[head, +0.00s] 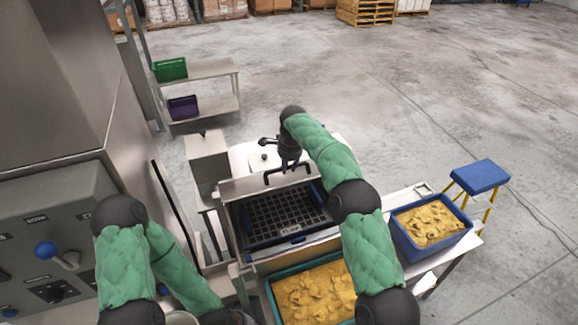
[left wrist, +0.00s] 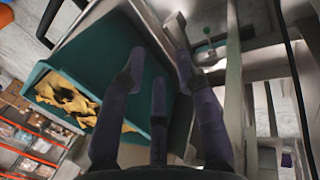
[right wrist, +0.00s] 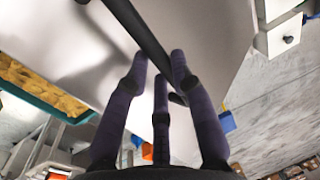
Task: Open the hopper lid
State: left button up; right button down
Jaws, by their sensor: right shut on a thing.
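The hopper's grey metal lid (head: 240,188) stands raised along the far side of the hopper, seen nearly edge-on, with a black bar handle (head: 268,178). The black grate in the hopper mouth (head: 280,217) is uncovered. My right gripper (head: 288,163) is at the handle. In the right wrist view, its purple fingers (right wrist: 160,75) are closed around the black handle bar (right wrist: 140,35), with the pale lid face (right wrist: 75,45) behind. My left gripper (left wrist: 158,75) is open and empty beside a teal crate (left wrist: 125,65); in the head view it is mostly cut off at the bottom edge.
A teal crate of yellow chips (head: 268,288) stands in front of the hopper. A blue crate of chips (head: 398,236) is at right, near a blue-topped step stool (head: 480,176). A control panel (head: 95,215) is at left.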

jog(key=shift+f, duration=0.4)
jog(key=c, duration=1.2)
grip_release()
jog(key=shift+a, duration=0.1)
jog(key=shift+o, duration=0.7)
jog(key=shift+w+f, duration=0.15)
jog(key=shift+w, duration=0.35)
jog(key=shift+s+r, duration=0.3)
jog(key=shift+r, duration=0.4)
jog(key=v, duration=1)
jog(key=shift+r, duration=0.45)
